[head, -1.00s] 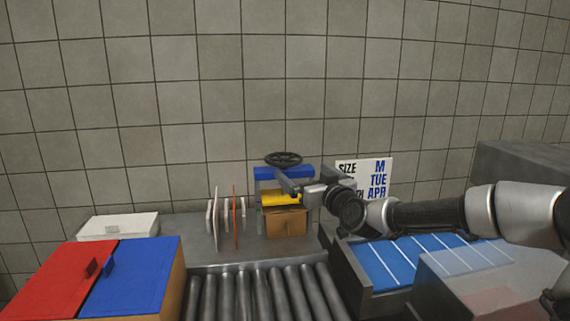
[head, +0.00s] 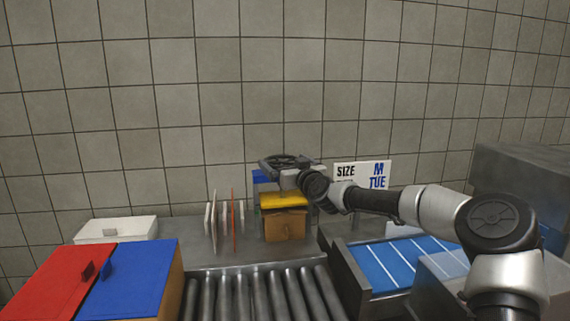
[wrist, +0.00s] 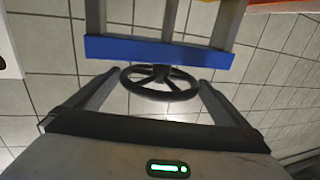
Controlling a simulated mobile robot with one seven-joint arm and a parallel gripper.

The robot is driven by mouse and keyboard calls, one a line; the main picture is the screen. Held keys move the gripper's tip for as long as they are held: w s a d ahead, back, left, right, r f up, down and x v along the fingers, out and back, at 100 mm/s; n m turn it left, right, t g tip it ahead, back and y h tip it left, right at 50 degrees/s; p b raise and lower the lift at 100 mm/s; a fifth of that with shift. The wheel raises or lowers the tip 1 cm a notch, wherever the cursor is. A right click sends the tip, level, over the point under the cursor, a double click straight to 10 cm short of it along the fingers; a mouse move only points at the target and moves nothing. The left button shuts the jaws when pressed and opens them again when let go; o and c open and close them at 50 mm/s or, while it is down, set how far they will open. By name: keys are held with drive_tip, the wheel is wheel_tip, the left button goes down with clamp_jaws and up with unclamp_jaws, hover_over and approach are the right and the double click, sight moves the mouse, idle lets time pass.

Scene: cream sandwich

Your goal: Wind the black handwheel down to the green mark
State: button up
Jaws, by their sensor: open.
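The black handwheel (head: 289,159) is a spoked ring above the blue crossbar (head: 262,178) of a frame, over a yellow block (head: 281,200) and a brown box (head: 284,223). My gripper (head: 272,164) is up at the wheel's height, partly covering the wheel and crossbar in the head view. In the wrist view the handwheel (wrist: 160,93) lies between the two spread fingers of my gripper (wrist: 156,82), near their tips. I see a gap on each side. The blue crossbar shows beyond it (wrist: 158,50). I cannot make out the green mark.
A sign (head: 362,174) stands right of the frame. Thin upright plates (head: 222,220) stand to its left. A roller conveyor (head: 262,294) runs in front, with a blue striped surface (head: 390,264) on its right. Red (head: 62,281) and blue (head: 128,277) lids are at front left.

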drive_tip(key=c, duration=0.8)
drive_tip(key=shift+o, duration=0.2)
drive_tip(key=shift+a+r+h, duration=0.1)
drive_tip(key=shift+h, duration=0.2)
drive_tip(key=shift+s+a+r+m+t+h+p, duration=0.1)
drive_tip(key=shift+a+m+t+h+p, duration=0.15)
drive_tip(key=shift+m+h, duration=0.25)
drive_tip(key=shift+s+a+r+m+t+h+p, duration=0.1)
drive_tip(key=shift+m+t+h+p, duration=0.15)
drive_tip(key=shift+m+h, duration=0.25)
drive_tip(key=h, duration=0.1)
drive_tip(key=m+h+p, duration=0.1)
drive_tip(key=shift+a+h, duration=0.2)
drive_tip(key=shift+h, duration=0.1)
drive_tip(key=m+h+p, duration=0.1)
drive_tip(key=h+p, duration=0.1)
drive_tip(key=m+h+p, duration=0.4)
drive_tip(key=h, duration=0.1)
drive_tip(key=shift+w+a+r, duration=0.1)
drive_tip(key=shift+a, duration=0.15)
drive_tip(key=shift+w+a+f+m+g+h+p, duration=0.1)
drive_tip(key=shift+f+m+g+h+p, duration=0.1)
drive_tip(key=shift+m+g+h+p, duration=0.95)
drive_tip(key=shift+w+a+f+m+g+h+p, duration=0.2)
drive_tip(key=shift+m+h+p, duration=0.55)
drive_tip(key=shift+h, duration=1)
drive_tip(key=shift+s+d+m+g+h, duration=0.1)
drive_tip(key=shift+d+m+g+h, duration=0.1)
drive_tip(key=shift+m+g+h, duration=0.2)
